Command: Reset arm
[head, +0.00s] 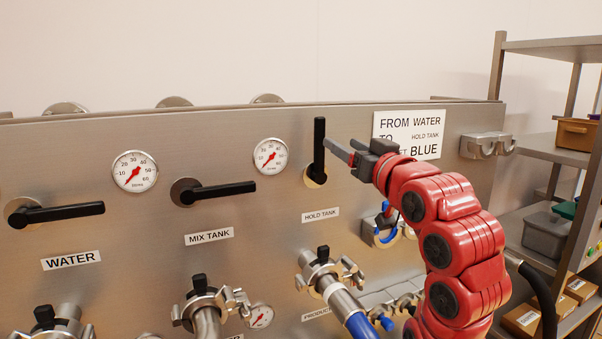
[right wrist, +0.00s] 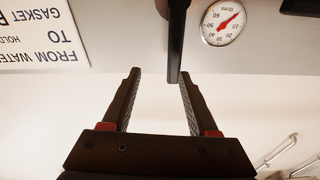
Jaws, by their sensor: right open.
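My right gripper (head: 343,150) is at the end of the red arm, just right of the black hold tank handle (head: 319,147). That handle stands upright above its round pivot and the HOLD TANK label (head: 320,215). In the right wrist view my right gripper (right wrist: 160,78) is open, with its two dark fingers apart. The black handle (right wrist: 176,40) reaches down to the gap between the fingertips, nearer the right finger. I cannot tell whether they touch. My left gripper is not in view.
The water handle (head: 65,212) and mix tank handle (head: 225,189) lie roughly level on the metal panel (head: 230,135). A sign (head: 409,134) is partly hidden by my arm. Hose couplings (head: 330,272) stick out below. A shelf rack (head: 550,150) stands at right.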

